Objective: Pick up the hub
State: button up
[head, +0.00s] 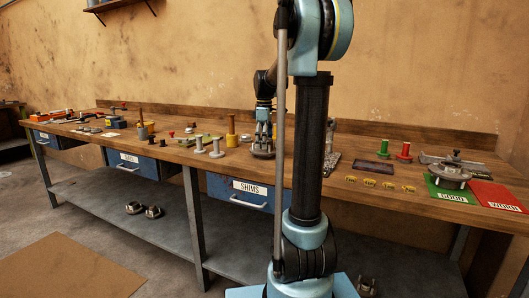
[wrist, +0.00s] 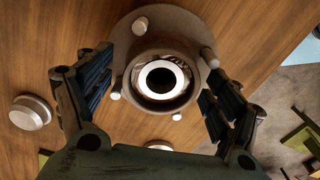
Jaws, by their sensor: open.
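A hub, a dark grey round flange with pale studs and a bright ringed bore, shows at the upper middle of the wrist view (wrist: 128,45). In the head view the hub (head: 262,153) sits on the wooden bench below my gripper (head: 263,135). My gripper is open and points down over the hub. In the wrist view its two fingers stand on the left and right sides of the hub; whether they touch it I cannot tell. Another hub-like part (head: 453,177) sits on the green mat (head: 447,194) at the right.
Silver flanged pins (head: 216,149) and a yellow post (head: 231,135) stand left of my gripper. Right of my arm are a dark tray (head: 371,166), yellow tags (head: 369,182), red and green pegs (head: 404,152) and a red mat (head: 496,196). A shims drawer (head: 240,190) hangs under the bench.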

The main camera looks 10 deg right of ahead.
jog(key=shift+f, duration=0.25)
grip_shut()
jog(key=shift+r, duration=0.15)
